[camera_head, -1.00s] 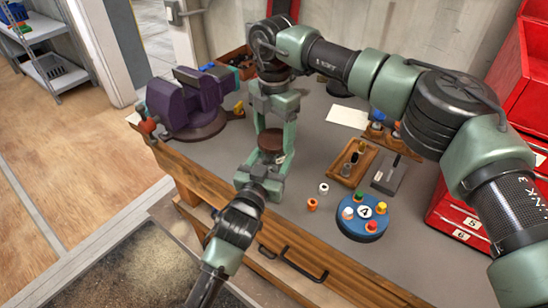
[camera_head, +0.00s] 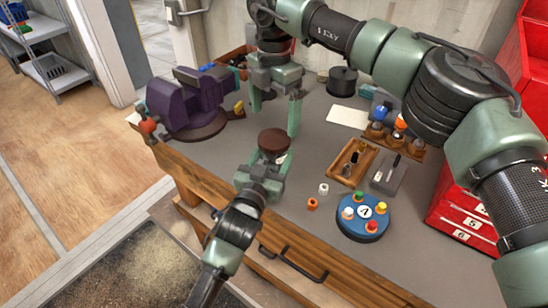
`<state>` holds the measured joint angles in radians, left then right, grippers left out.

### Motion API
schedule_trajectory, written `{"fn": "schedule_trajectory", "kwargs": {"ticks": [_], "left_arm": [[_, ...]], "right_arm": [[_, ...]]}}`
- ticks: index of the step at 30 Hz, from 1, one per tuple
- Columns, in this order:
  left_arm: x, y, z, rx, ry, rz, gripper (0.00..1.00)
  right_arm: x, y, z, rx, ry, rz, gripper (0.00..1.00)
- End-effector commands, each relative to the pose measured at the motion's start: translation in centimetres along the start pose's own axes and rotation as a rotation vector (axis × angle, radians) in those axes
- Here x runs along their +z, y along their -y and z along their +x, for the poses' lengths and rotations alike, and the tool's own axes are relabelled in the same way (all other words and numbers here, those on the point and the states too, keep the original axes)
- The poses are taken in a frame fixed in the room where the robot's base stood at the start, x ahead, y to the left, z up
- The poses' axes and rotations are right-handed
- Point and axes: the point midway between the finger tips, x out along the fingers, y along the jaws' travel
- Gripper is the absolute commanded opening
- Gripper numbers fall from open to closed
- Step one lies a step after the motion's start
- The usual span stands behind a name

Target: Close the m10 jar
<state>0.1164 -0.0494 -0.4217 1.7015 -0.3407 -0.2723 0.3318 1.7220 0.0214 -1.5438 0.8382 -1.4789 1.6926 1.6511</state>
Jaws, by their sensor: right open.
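A jar with a round brown lid (camera_head: 273,140) is at the table's front part, left of centre. The lid sits on top, and a bit of pale label shows below its right side. I cannot read the label, so I cannot confirm that it is the m10 jar. My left gripper (camera_head: 263,168) comes in from the front and is shut around the jar's body, which it mostly hides. My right gripper (camera_head: 276,122) points down above and behind the lid. Its fingers are apart and empty, clear of the lid.
A purple vise (camera_head: 187,100) stands at the left. To the right are a white ring (camera_head: 323,188), an orange ring (camera_head: 312,203), a wooden tray (camera_head: 346,178), a blue round stand (camera_head: 350,228) with coloured pegs and red drawers (camera_head: 462,222). A dark jar (camera_head: 342,82) stands behind.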

Motion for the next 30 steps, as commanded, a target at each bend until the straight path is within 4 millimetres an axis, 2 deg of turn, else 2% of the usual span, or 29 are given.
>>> {"fn": "schedule_trajectory", "kwargs": {"ticks": [3,9,13,21,22,24,30], "left_arm": [[0.1,0.0,0.0,0.000,0.003,0.000,0.00],[0.1,0.0,0.0,0.000,0.003,0.000,0.00],[0.1,0.0,0.0,0.000,0.003,0.000,0.00],[0.1,0.0,0.0,0.000,0.003,0.000,0.00],[0.1,0.0,0.0,0.000,0.003,0.000,0.68],[0.1,0.0,0.0,0.000,0.002,0.000,0.87],[0.1,0.0,0.0,0.000,0.001,0.000,0.88]], "right_arm": [[-0.1,-0.1,-2.6,0.002,0.001,0.001,0.98],[-0.1,-0.1,-5.3,0.000,0.001,0.001,0.98],[0.0,0.0,-6.0,0.000,0.000,0.001,0.98],[0.0,0.0,-6.1,0.000,-0.001,0.000,0.98],[0.0,0.0,-6.1,0.000,-0.001,0.000,0.98],[0.0,0.0,-6.1,0.000,-0.001,0.000,0.98],[0.0,0.0,-6.1,-0.001,-0.001,0.000,0.98]]}}
